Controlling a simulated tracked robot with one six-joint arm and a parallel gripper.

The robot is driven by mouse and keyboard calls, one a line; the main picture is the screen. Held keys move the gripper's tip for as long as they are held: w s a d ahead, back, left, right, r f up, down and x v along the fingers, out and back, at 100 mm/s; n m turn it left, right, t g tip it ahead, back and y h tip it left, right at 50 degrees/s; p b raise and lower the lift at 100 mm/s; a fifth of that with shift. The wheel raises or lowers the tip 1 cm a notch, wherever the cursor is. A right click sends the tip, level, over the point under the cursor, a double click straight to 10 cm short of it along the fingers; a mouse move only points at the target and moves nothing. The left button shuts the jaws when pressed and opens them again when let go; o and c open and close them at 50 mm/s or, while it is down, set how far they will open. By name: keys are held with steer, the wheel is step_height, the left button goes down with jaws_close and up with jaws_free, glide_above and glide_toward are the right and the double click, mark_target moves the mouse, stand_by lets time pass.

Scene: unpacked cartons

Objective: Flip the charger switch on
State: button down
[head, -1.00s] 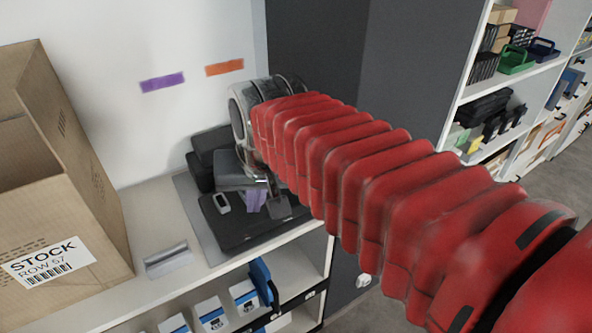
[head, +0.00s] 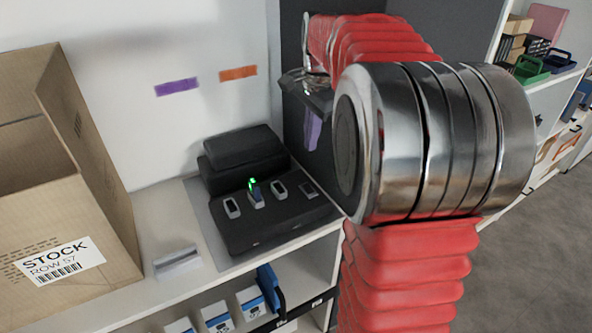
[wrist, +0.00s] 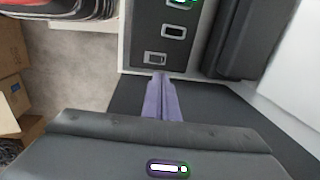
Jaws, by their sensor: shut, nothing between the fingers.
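The charger (head: 262,225) is a black box on the shelf top with several slots along its upper face. A small upright device with a green light (head: 253,190) sits in one slot. A small square plate that looks like the switch (head: 308,188) is at the charger's right end; it also shows in the wrist view (wrist: 155,58). Which way it is set is too small to tell. My gripper (head: 309,147), with purple fingers, is shut and empty, above and behind the charger's right end. In the wrist view its fingertips (wrist: 160,76) appear just below the square plate.
An open carton (head: 60,185) labelled STOCK stands at the left. A small grey holder (head: 177,262) lies between it and the charger. Boxes (head: 215,316) sit on the shelf below.

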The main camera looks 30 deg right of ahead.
mark_target(307, 186)
steer(key=shift+d, duration=0.25)
steer(key=shift+f, duration=0.1)
steer(key=f, duration=0.4)
steer(key=w+f, duration=0.1)
steer(key=f, duration=0.4)
steer(key=w+f, duration=0.1)
steer(key=f, duration=0.3)
steer(key=shift+f, duration=0.4)
steer(key=shift+w+a+f, duration=0.1)
steer(key=shift+a+f, duration=0.05)
steer(key=shift+a, duration=0.1)
steer(key=shift+d, duration=0.25)
steer(key=shift+s, duration=0.25)
